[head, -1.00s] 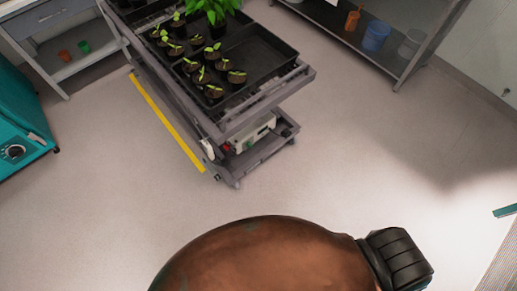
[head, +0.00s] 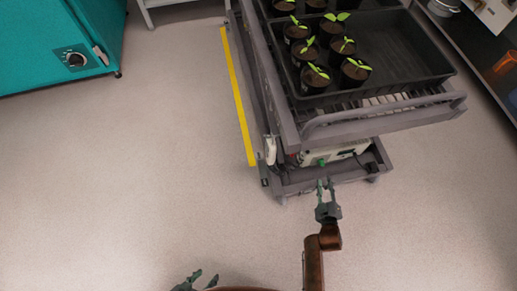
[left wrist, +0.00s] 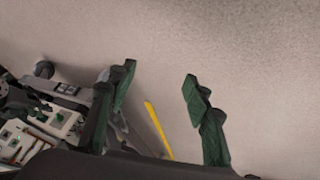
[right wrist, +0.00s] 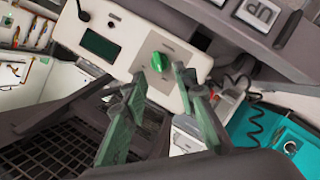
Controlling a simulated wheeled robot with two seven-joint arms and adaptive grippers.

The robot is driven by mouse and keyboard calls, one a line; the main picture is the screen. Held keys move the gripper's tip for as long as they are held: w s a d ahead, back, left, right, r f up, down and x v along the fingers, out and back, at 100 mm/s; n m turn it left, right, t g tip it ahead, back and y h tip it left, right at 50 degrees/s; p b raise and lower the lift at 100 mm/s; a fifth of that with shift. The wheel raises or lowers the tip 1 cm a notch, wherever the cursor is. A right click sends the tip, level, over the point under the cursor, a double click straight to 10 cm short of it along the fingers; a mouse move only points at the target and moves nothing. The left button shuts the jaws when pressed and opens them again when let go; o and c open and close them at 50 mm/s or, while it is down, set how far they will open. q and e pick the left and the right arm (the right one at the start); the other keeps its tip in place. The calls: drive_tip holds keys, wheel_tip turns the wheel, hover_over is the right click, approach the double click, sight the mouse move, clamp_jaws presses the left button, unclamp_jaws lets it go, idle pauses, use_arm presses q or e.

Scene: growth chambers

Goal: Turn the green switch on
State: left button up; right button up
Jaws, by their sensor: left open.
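In the right wrist view, the green switch (right wrist: 159,62) sits on the pale panel beside a dark display. My right gripper (head: 325,183) is in front of the box, its fingers apart. In the right wrist view, the fingertips (right wrist: 160,74) point at the knob from either side; I cannot tell whether they touch it. My left gripper (head: 194,279) is low at the bottom edge, open and empty in the left wrist view (left wrist: 158,72).
The grey cart (head: 385,128) overhangs the box and carries a black tray (head: 415,68) with several potted seedlings. A white power strip (head: 270,150) is on the cart's left side. A teal cabinet (head: 30,45) stands at the upper left. Floor left of the yellow strip (head: 238,95) is clear.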

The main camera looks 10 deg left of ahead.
sight(321, 163)
use_arm(q)
drive_tip(key=f+t+b, duration=0.1)
drive_tip(key=a+f+t+b, duration=0.1)
drive_tip(key=f, duration=0.1)
drive_tip(key=f+b, duration=0.2)
drive_tip(key=shift+s+a+f+m+t, duration=0.15)
drive_tip(key=shift+a+m+t, duration=0.15)
drive_tip(key=shift+t, duration=0.1)
use_arm(e)
drive_tip(key=x, duration=0.8)
drive_tip(key=shift+r, duration=0.25)
drive_tip(key=shift+w, duration=0.1)
drive_tip(key=shift+a, duration=0.1)
clamp_jaws()
